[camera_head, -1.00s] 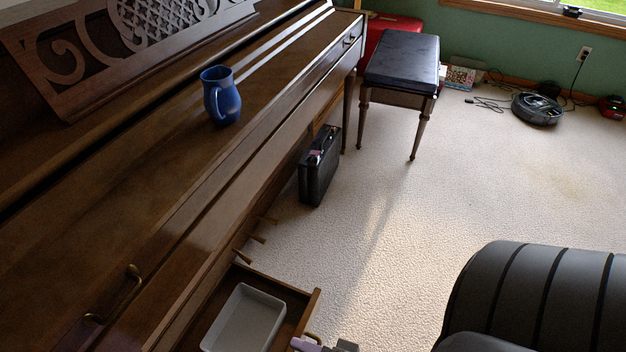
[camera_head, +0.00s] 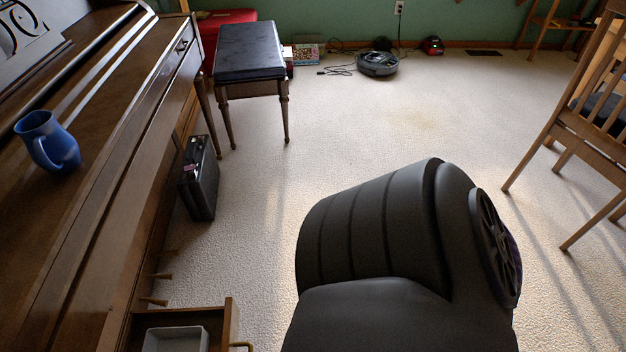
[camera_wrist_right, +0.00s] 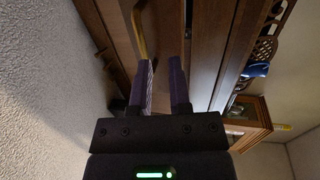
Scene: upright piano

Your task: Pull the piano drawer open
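The piano drawer (camera_head: 228,318) is pulled out at the bottom left of the head view, with its lower part cut off by the frame edge. Its brass handle (camera_head: 241,346) just shows at the bottom edge. In the right wrist view the brass handle (camera_wrist_right: 139,35) lies just beyond and left of the fingertips of my right gripper (camera_wrist_right: 164,62). The fingers are apart with nothing visible between them. Whether a finger touches the handle is unclear. My left gripper is in no view. The brown piano (camera_head: 110,200) fills the left side.
A pale tray (camera_head: 175,339) sits in the drawer. A blue mug (camera_head: 50,142) stands on the piano. A black case (camera_head: 200,178) and a black-topped bench (camera_head: 249,52) stand beside the piano. A wooden chair (camera_head: 590,120) is at the right. Carpet (camera_head: 400,120) between is clear.

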